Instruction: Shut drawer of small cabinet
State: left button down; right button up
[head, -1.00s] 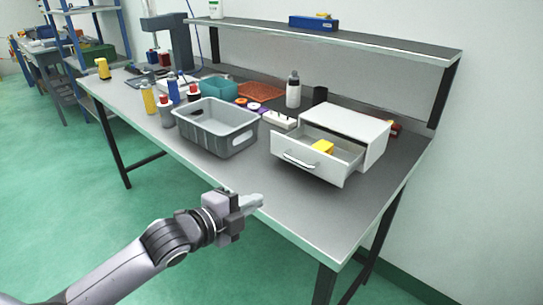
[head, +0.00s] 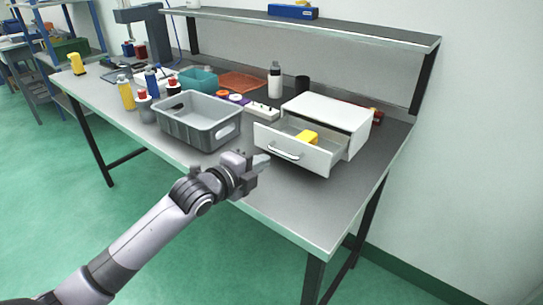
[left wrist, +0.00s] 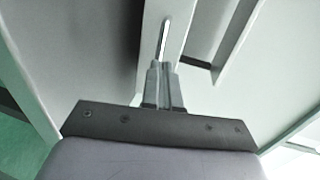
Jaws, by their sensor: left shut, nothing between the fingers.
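The small white cabinet (head: 328,110) stands on the workbench at the right in the head view. Its drawer (head: 318,158) is pulled out toward the front, with a yellow object (head: 307,137) inside. The drawer's bar handle (head: 286,153) is on its front. My left gripper (head: 262,161) is shut and empty, just left of the drawer front. In the left wrist view the shut fingers (left wrist: 163,83) point at the drawer front and its handle (left wrist: 165,40). I cannot tell whether they touch it. My right gripper is not in view.
A grey bin (head: 203,122) stands left of the cabinet. Several bottles, a teal box (head: 198,79) and a white power strip (head: 261,111) are behind and beside it. The bench's front right (head: 310,210) is clear.

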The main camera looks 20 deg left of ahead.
aim_at(279, 153)
pick_arm(q)
jog(key=shift+x, duration=2.4)
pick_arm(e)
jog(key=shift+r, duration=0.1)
